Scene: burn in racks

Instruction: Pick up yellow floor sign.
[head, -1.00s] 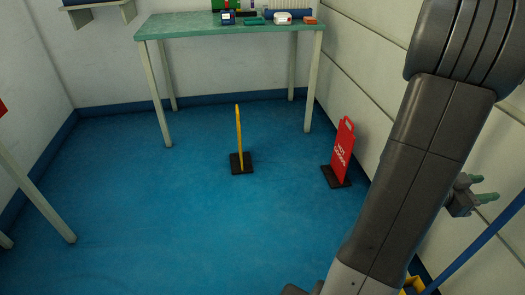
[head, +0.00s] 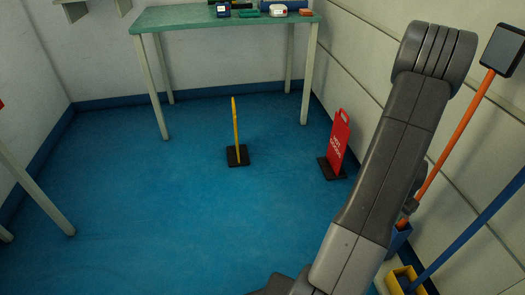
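The yellow floor sign (head: 236,122) stands upright on a black base (head: 237,155) on the blue floor, left of the picture's middle. It is turned nearly edge-on, so its face hardly shows. My arm reaches up on the right side of the view, well apart from the sign. My gripper is mostly hidden behind my arm; only a small grey part of it (head: 410,207) seems to show at the arm's right edge. Its fingers cannot be made out.
A red sign (head: 339,142) on a black base stands right of the yellow one. A green-topped table (head: 180,18) is behind. A blue bucket (head: 397,241), a yellow bucket (head: 405,275) and long handles stand by the right wall. The floor around the yellow sign is clear.

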